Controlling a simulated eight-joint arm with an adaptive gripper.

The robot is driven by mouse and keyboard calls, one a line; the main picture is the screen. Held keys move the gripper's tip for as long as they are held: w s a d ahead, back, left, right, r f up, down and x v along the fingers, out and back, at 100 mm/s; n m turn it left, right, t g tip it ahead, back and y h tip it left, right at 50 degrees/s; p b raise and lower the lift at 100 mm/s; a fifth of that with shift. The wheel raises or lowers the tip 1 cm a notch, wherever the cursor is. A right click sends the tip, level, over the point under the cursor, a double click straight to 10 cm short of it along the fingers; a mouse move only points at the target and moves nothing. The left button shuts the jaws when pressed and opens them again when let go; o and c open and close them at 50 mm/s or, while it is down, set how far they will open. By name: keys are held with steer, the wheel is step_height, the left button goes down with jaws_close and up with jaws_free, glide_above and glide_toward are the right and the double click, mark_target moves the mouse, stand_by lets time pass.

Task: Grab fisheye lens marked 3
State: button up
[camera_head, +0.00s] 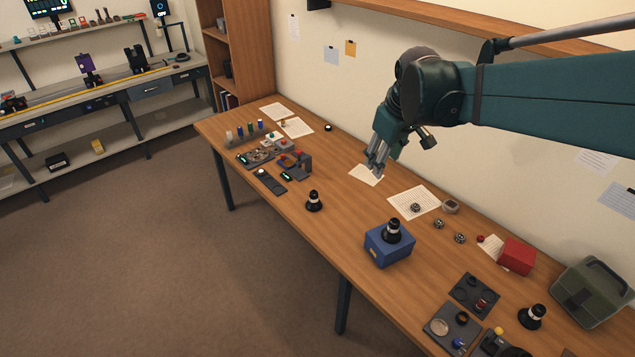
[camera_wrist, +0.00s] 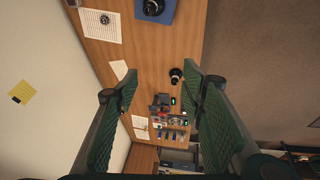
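Three black lenses with pale bands stand upright in the head view. One lens (camera_head: 314,202) stands on the bare middle of the table. Another lens (camera_head: 392,231) stands on a blue box (camera_head: 388,250). A third lens (camera_head: 532,317) stands near the right end. No number is readable, so I cannot tell which is marked 3. My gripper (camera_head: 376,165) is open and empty, above the table's back side. In the wrist view, the fingers of my gripper (camera_wrist: 162,82) are wide apart. The mid-table lens (camera_wrist: 176,75) and the box-top lens (camera_wrist: 153,7) show beyond them.
Small parts and trays (camera_head: 262,155) fill the table's left end. Dark part trays (camera_head: 474,294), a red box (camera_head: 517,256) and a green case (camera_head: 592,292) crowd the right end. Paper sheets (camera_head: 414,202) and small round parts (camera_head: 439,224) lie along the back.

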steer(key=w+a+f+n+g, duration=0.1)
steer(key=w+a+f+n, duration=0.3)
steer(key=w, duration=0.5)
steer(key=n+g+b, duration=0.2)
steer(key=n+g, duration=0.1)
steer(key=n, duration=0.3)
glide_above(314, 191)
steer(key=shift+h, duration=0.3)
steer(key=f, duration=2.5)
steer(key=shift+d+f, duration=0.35)
steer(key=shift+f, duration=0.05)
steer(key=shift+a+f, duration=0.2)
steer(key=shift+f, duration=0.25)
steer(key=shift+f, duration=1.25)
steer(key=shift+s+a+f+p, duration=0.1)
steer(key=shift+f+p, duration=0.05)
steer(key=shift+f, duration=1.2)
steer(key=shift+a+f+p, duration=0.1)
steer(key=shift+f+p, duration=0.05)
steer(key=shift+f, duration=1.15)
